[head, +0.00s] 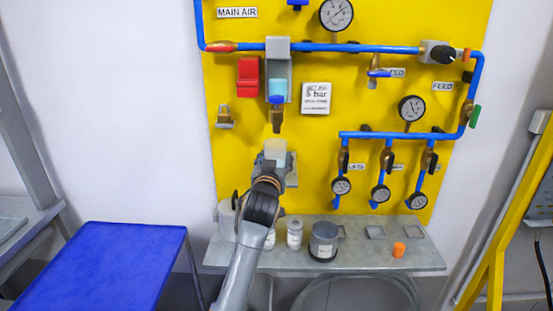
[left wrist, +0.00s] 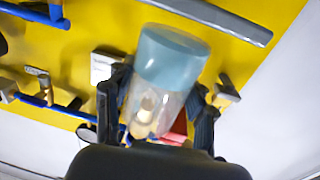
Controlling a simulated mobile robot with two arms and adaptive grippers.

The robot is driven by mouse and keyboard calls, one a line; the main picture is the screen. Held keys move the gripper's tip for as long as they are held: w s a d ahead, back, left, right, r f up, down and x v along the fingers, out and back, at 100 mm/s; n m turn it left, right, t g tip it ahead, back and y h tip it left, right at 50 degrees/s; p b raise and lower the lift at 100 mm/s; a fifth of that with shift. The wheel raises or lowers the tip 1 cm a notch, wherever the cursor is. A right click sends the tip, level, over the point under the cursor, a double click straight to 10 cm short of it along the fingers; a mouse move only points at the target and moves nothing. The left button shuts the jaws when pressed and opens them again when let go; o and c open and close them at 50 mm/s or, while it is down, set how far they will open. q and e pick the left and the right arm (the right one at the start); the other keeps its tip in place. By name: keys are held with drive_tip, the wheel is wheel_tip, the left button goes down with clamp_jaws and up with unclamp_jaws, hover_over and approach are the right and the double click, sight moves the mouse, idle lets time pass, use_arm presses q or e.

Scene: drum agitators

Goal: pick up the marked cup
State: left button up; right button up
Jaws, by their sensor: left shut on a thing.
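My left gripper (head: 272,158) is shut on a clear bowl (head: 275,149), held in front of the yellow board, below a brass fitting (head: 277,120). In the left wrist view the bowl (left wrist: 165,75) sits between both dark fingers, with a pale blue end and a small whitish piece showing through its clear part. My right gripper is not in view.
The grey shelf (head: 430,258) also holds a white bottle (head: 295,233), an orange piece (head: 399,249) and a pale container (head: 226,222) partly hidden by my arm. Blue pipes (head: 385,48) and gauges cover the board. A blue table (head: 110,265) stands at left.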

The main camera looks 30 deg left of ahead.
use_arm(q)
drive_tip(key=b+v, duration=0.3)
drive_tip(key=v, duration=1.1)
drive_tip(key=w+d+f+m+t+h+b, duration=0.2)
drive_tip(key=w+d+f+m+h+b, duration=0.4)
drive_tip(key=w+d+f+h, duration=0.6)
drive_tip(key=w+d+f+m+b, duration=0.1)
drive_tip(key=d+f+b, duration=0.1)
drive_tip(key=f, duration=0.5)
drive_tip(key=w+d+f+m+g+h+b, duration=0.1)
drive_tip(key=w+d+f+m+b, duration=0.1)
drive_tip(key=d+f, duration=0.3)
wheel_tip(320, 180, down, 2)
drive_tip(key=shift+w+d+f+h, duration=0.2)
drive_tip(key=shift+d+h, duration=0.05)
drive_tip(key=shift+h, duration=0.05)
drive_tip(key=shift+a, duration=0.1)
